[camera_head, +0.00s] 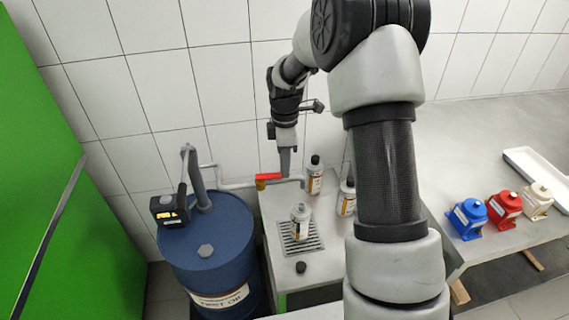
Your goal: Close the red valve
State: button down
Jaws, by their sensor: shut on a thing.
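The red valve (268,177) is on the thin grey pipe that runs along the tiled wall, at the picture's middle. Its red handle lies about level, along the pipe, above a small yellowish valve body (261,186). My gripper (285,168) points down from above, its fingers at the right end of the red handle. It is shut on the handle; the fingertips are small here and partly hide the handle's end.
A blue drum (207,245) with a hand pump stands left of a small table (315,262). Bottles (315,175) (347,197) (300,222) and a black cap (301,267) are on the table. Blue, red and cream pumps stand on the right bench. A green panel is at far left.

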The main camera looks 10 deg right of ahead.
jog(key=s+a+m+b, duration=0.1)
jog(key=s+a+m, duration=0.5)
jog(key=m, duration=1)
jog(key=shift+s+a+m+b, duration=0.2)
jog(key=shift+a+m+b, duration=0.2)
jog(key=shift+a, duration=0.25)
jog(key=c, duration=1.7)
grip_release()
notch_tip(320, 180, up, 18)
jog(key=shift+f+p, duration=0.25)
jog(key=shift+p, duration=0.35)
